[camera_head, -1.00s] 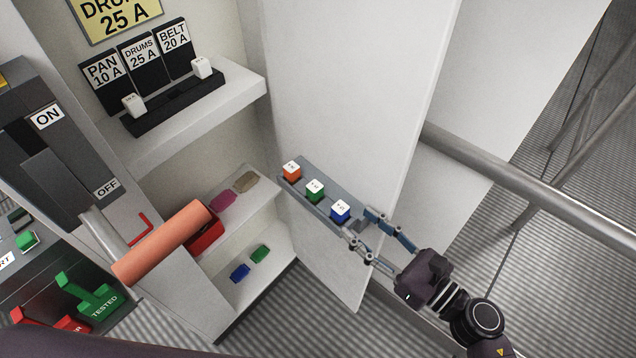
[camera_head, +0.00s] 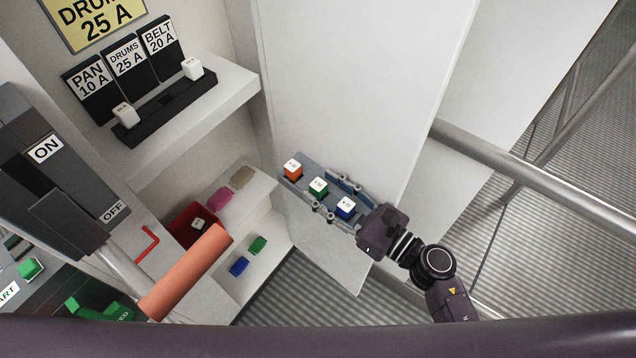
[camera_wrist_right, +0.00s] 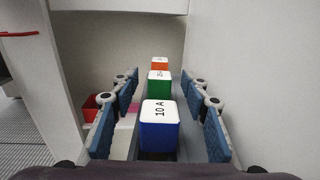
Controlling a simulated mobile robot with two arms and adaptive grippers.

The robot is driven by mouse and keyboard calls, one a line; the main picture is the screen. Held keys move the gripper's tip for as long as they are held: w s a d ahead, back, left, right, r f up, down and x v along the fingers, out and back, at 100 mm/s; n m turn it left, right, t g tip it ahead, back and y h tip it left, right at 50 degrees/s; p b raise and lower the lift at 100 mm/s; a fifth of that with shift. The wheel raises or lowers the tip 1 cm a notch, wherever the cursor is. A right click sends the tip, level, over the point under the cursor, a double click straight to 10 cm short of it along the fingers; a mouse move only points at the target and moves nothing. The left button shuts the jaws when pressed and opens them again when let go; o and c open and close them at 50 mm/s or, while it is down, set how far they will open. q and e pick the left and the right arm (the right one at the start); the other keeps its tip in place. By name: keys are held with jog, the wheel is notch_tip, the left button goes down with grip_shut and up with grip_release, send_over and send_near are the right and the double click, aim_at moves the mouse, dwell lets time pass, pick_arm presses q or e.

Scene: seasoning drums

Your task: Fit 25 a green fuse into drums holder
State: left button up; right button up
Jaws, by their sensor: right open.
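A green fuse (camera_head: 318,187) with a white top stands in the middle of a narrow grey rack on the white panel, between an orange fuse (camera_head: 293,169) and a blue fuse (camera_head: 346,207). My right gripper (camera_head: 326,193) is open. Its fingers straddle the rack, with the blue fuse between them and the tips about level with the green fuse. The right wrist view shows the blue fuse (camera_wrist_right: 160,128) nearest and the green fuse (camera_wrist_right: 159,85) behind it. The black holder (camera_head: 165,108) has white fuses under PAN and BELT; its middle DRUMS 25 A place looks empty. My left gripper is out of view.
A switch lever with a salmon grip (camera_head: 187,270) sticks out in front of a red bin (camera_head: 181,226) holding a white-topped fuse. Coloured pieces lie on the lower shelves. A metal rail (camera_head: 530,178) runs along the right.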

jog(key=shift+x, duration=1.1)
grip_shut()
jog(key=shift+s, duration=0.1)
